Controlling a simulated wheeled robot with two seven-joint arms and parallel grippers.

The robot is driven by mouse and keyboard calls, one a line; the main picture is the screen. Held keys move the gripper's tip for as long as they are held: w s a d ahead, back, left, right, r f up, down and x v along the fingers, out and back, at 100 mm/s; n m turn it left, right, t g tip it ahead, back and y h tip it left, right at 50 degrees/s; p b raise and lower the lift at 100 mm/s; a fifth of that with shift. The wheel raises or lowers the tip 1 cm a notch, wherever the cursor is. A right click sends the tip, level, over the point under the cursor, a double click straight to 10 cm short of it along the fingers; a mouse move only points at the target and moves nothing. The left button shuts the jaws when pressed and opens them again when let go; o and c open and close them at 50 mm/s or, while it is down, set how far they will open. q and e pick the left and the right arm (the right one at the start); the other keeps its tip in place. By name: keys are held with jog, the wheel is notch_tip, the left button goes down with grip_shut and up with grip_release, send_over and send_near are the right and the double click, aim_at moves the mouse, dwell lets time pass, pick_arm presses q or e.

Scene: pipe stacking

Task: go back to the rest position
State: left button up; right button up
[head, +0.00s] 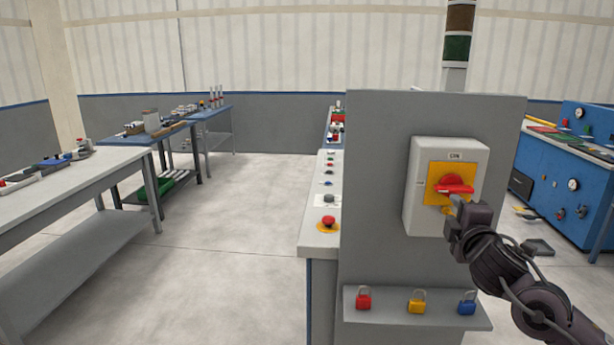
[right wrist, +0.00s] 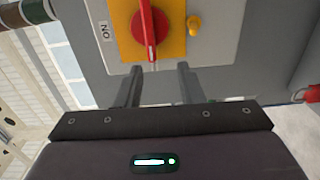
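My right gripper (head: 455,203) is at the front of a white switch box (head: 418,190) on a grey panel. The box has a yellow plate and a red rotary handle (head: 454,184). In the right wrist view the two fingers of my right gripper (right wrist: 160,68) are apart with nothing between them. The red handle (right wrist: 150,35) lies just beyond the fingertips, beside the "ON" label. I cannot tell if a finger touches it. My left gripper is not in view.
A ledge (head: 390,313) below the box carries a red padlock (head: 363,301), a yellow padlock (head: 416,304) and a blue padlock (head: 467,305). A console (head: 318,238) with buttons adjoins the panel (head: 375,200). Workbenches (head: 85,180) stand left. The floor between is clear.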

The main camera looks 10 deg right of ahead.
jog(key=s+a+f+m+g+y, duration=0.1)
jog(key=s+a+f+m+g, duration=0.1)
jog(key=s+a+f, duration=0.35)
jog(key=s+a+f+m+g+y, duration=0.1)
jog(key=s+a+f+m+g, duration=0.15)
jog(key=f, duration=0.65)
jog(key=s+a+f+m+g, duration=0.2)
jog(key=s+a+f, duration=0.2)
jog(key=f, duration=0.4)
jog(key=s+a+f+m+g+y, duration=0.1)
jog(key=s+a+f+m+g, duration=0.25)
jog(key=s, duration=0.55)
jog(key=s+a+f+m+g+y, duration=0.2)
jog(key=s+a+f+m+g, duration=0.15)
jog(key=s, duration=0.65)
notch_tip(320, 180, down, 33)
jog(key=s+g, duration=0.2)
jog(key=s, duration=0.1)
jog(key=s+d+f, duration=0.3)
jog(key=s+f, duration=1.3)
jog(key=s, duration=0.2)
jog(key=shift+s+n+g+h, duration=0.3)
jog(key=shift+s+n+g, duration=0.05)
